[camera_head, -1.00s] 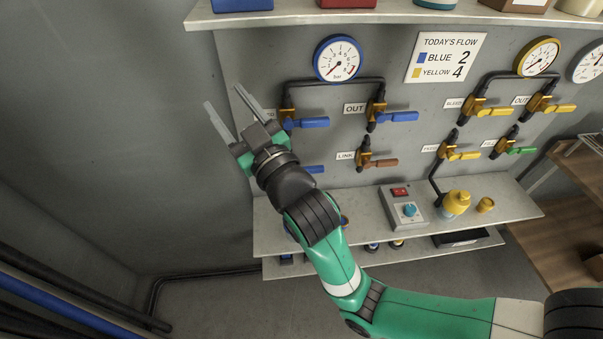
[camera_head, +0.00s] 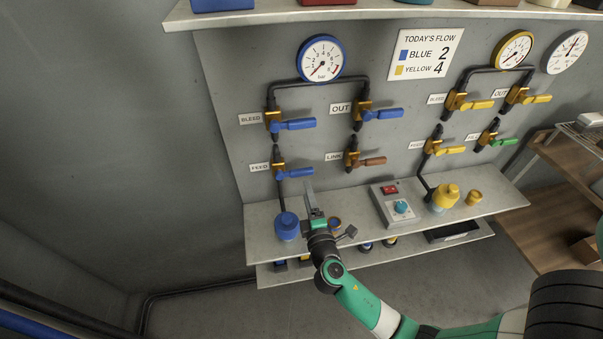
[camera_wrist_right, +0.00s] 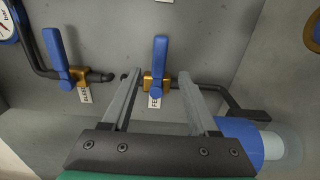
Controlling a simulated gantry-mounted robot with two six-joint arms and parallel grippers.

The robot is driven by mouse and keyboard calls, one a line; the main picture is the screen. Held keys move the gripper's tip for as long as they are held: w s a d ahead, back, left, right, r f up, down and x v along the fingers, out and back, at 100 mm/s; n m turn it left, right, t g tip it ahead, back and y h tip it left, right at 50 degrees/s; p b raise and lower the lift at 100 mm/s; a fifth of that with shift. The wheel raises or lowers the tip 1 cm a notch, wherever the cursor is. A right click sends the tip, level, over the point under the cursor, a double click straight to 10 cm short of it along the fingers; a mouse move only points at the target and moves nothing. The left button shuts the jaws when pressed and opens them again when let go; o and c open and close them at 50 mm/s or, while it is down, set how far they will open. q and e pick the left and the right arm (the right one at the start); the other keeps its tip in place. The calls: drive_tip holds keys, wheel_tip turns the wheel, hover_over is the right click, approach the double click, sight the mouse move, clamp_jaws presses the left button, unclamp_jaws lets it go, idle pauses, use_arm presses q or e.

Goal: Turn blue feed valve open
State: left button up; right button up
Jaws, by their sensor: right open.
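The blue feed valve (camera_head: 294,173) is on the left of the wall panel, below the bleed valve, beside a FEED label. Its blue lever points right in the head view. My right gripper (camera_head: 309,188) is just below and in front of this lever, over the shelf. In the right wrist view the feed lever (camera_wrist_right: 160,60) stands upright in the picture, ahead between the two fingers. The right gripper (camera_wrist_right: 160,84) is open and holds nothing. Part of the FEED label is hidden behind the lever. My left gripper is not in view.
The blue bleed valve (camera_head: 290,124) is above, the blue out valve (camera_head: 380,113) and brown link valve (camera_head: 366,160) to the right. A blue-capped container (camera_head: 287,226) stands on the shelf close to the gripper. A control box (camera_head: 396,206) is further right.

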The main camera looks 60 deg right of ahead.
sight(302, 175)
drive_tip(key=b+x, duration=0.1)
drive_tip(key=x, duration=0.8)
clamp_jaws()
idle(1.1)
